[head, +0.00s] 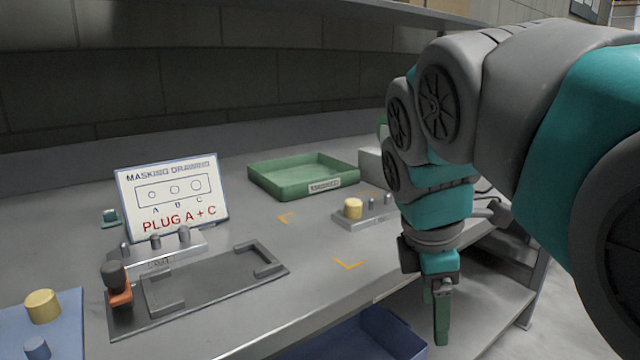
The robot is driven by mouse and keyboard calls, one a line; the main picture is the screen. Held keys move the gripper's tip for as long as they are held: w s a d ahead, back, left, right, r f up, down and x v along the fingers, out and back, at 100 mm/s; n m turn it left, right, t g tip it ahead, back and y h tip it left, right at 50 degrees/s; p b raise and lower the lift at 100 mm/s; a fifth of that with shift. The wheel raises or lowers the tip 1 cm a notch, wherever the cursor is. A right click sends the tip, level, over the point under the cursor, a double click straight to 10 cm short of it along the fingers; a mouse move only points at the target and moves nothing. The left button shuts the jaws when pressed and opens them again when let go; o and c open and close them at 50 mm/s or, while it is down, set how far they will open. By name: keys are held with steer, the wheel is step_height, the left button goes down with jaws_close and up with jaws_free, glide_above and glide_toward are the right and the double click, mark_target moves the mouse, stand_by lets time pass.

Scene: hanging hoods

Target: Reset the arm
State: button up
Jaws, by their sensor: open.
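My arm comes in from the right, grey and teal, and reaches over the front right edge of the grey workbench (310,290). My gripper (441,320) hangs pointing down just beyond that edge, above the lower shelf. It is open and seen nearly edge-on, so the gap between its fingers is hard to make out. I see nothing held in it. My arm hides part of the bench's right end.
A metal block (365,213) with a yellow plug stands left of my gripper. A green tray (300,190), a masking drawing sign (172,197), a fixture plate (200,290) with a clamp, and a blue mat (70,310) are on the bench. A blue bin (370,335) sits below.

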steer(key=s+f+m+g+y, duration=0.2)
steer(key=s+f+m+g, duration=0.1)
steer(key=s+f+m, duration=1.4)
step_height(320, 180, down, 3)
steer(key=shift+s+a+r, duration=0.15)
steer(key=shift+s+a, duration=0.05)
steer(key=shift+s, duration=0.05)
